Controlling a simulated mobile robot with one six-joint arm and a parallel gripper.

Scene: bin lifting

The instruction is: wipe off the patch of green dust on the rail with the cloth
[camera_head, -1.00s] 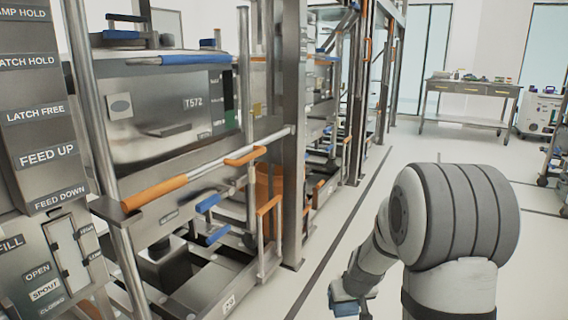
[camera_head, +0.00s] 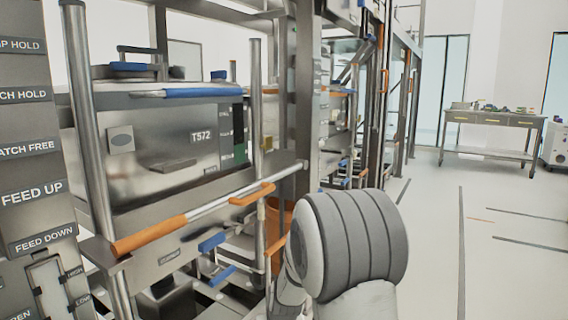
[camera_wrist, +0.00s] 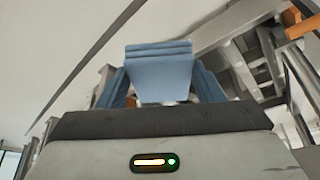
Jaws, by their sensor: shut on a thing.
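In the wrist view my gripper (camera_wrist: 160,88) is shut on a folded light-blue cloth (camera_wrist: 160,68), which stands out beyond the fingers. In the head view my arm shows at the lower middle, and the gripper and cloth are out of sight. A steel rail (camera_head: 222,205) with orange grips runs across the front of the bin frame, left of my arm. I cannot make out green dust on that rail. A small green area (camera_head: 240,152) shows on the side of the bin (camera_head: 160,145) marked T572, above the rail; I cannot tell if it is dust.
Steel uprights (camera_head: 90,130) and a label panel (camera_head: 35,190) stand at the left. A blue-handled lever (camera_head: 212,242) sits under the rail. An orange container (camera_head: 277,222) is behind my arm. Open floor (camera_head: 475,240) lies to the right, with a bench (camera_head: 490,120) far back.

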